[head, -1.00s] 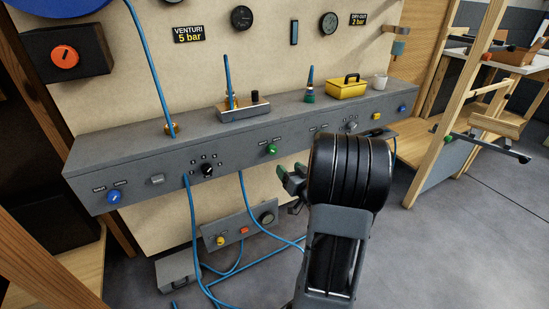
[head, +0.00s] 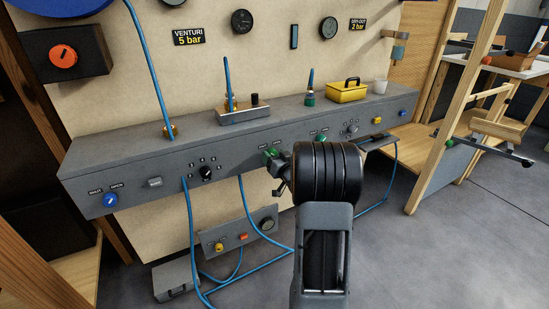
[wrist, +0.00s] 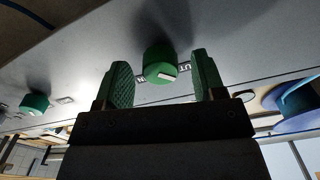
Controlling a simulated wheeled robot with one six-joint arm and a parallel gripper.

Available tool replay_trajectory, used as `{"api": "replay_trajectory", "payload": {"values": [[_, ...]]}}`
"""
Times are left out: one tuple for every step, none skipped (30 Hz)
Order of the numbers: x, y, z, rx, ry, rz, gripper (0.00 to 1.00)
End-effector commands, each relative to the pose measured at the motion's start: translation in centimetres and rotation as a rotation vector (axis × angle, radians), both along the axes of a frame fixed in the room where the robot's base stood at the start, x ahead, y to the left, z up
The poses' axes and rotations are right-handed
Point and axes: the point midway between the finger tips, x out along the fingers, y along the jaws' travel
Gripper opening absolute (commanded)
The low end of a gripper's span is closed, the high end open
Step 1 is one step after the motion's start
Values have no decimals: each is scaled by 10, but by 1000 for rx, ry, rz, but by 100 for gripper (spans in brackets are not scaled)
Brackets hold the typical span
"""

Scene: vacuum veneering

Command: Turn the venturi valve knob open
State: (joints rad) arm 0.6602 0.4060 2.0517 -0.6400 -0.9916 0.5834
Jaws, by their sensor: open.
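A green valve knob (wrist: 158,64) with a white pointer mark sits on the grey panel, between my open fingers in the wrist view. Small gaps show on both sides, so neither finger visibly touches it. A label is partly hidden behind the right finger. My gripper (wrist: 163,80) has green ridged pads. In the head view my gripper (head: 273,160) is up at the panel front and largely covers this knob. A second green knob (wrist: 34,103) is to the left in the wrist view; it also shows right of my gripper in the head view (head: 322,138). I cannot read which knob is the venturi valve.
The grey panel box (head: 120,160) runs along the wall. It carries a blue knob (head: 111,199), a black selector (head: 206,173) and several small fittings. Blue hoses (head: 195,235) hang below. A yellow toolbox (head: 346,91) and white cup (head: 380,87) stand on top.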

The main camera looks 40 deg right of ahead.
Motion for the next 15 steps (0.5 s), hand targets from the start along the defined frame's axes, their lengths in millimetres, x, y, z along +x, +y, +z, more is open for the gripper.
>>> {"api": "replay_trajectory", "payload": {"values": [[0,0,0,0,0,0,63],[0,0,0,0,0,0,63],[0,0,0,0,0,0,61],[0,0,0,0,0,0,58],[0,0,0,0,0,0,56],[0,0,0,0,0,0,52],[0,0,0,0,0,0,49],[0,0,0,0,0,0,46],[0,0,0,0,0,0,42],[0,0,0,0,0,0,39],[0,0,0,0,0,0,36],[0,0,0,0,0,0,33],[0,0,0,0,0,0,30],[0,0,0,0,0,0,27],[0,0,0,0,0,0,23]]}}
